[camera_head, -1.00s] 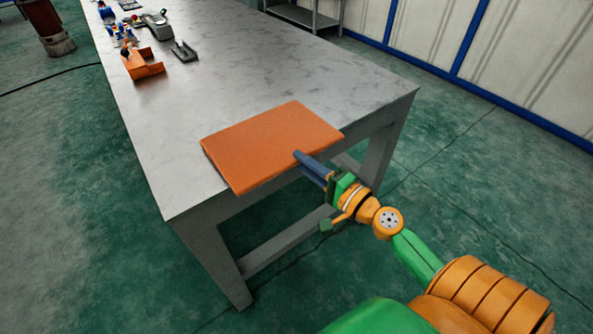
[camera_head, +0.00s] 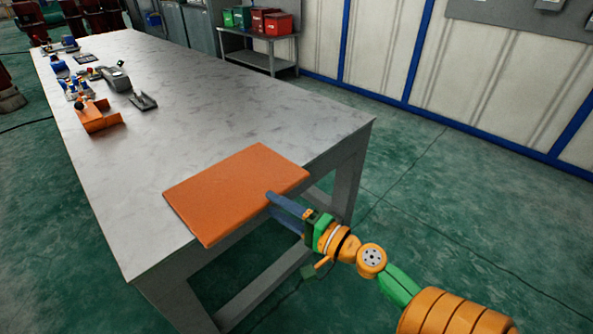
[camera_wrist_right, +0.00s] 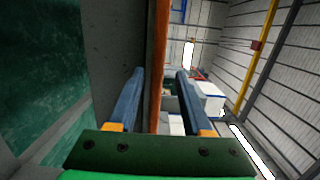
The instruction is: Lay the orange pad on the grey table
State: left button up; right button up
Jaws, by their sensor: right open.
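The orange pad (camera_head: 232,190) is a flat slab lying on the near end of the grey table (camera_head: 215,100), with its near edge sticking out past the table's edge. My right gripper (camera_head: 270,204) is at that overhanging edge, one blue finger above the pad and the other below. In the right wrist view the pad's edge (camera_wrist_right: 159,70) runs between the open fingers of my right gripper (camera_wrist_right: 160,76), with a gap on each side. The lower fingertip is partly hidden by the pad in the head view. My left gripper is not in view.
An orange bracket (camera_head: 98,115), a dark grey tray-like part (camera_head: 143,101) and several small parts stand at the table's far left. The table's middle and right are clear. A shelf with red and green bins (camera_head: 262,45) stands by the far wall.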

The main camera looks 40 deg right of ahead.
jog(key=b+v, duration=0.4)
jog(key=v, duration=0.6)
jog(key=s+f+n+g+h, duration=0.3)
jog(key=f+g, duration=0.5)
jog(key=f, duration=2.3)
jog(key=s+a+f+n+g, duration=0.4)
jog(key=s+f+n, duration=0.3)
jog(key=s+f, duration=0.1)
jog(key=s+a+f+n+g, duration=0.4)
jog(key=s+f+n, duration=0.4)
jog(key=s, duration=0.3)
jog(key=shift+s+a+f+g+h, duration=0.15)
jog(key=shift+a+f+g+h, duration=0.2)
jog(key=shift+a+f, duration=0.45)
jog(key=shift+r, duration=0.15)
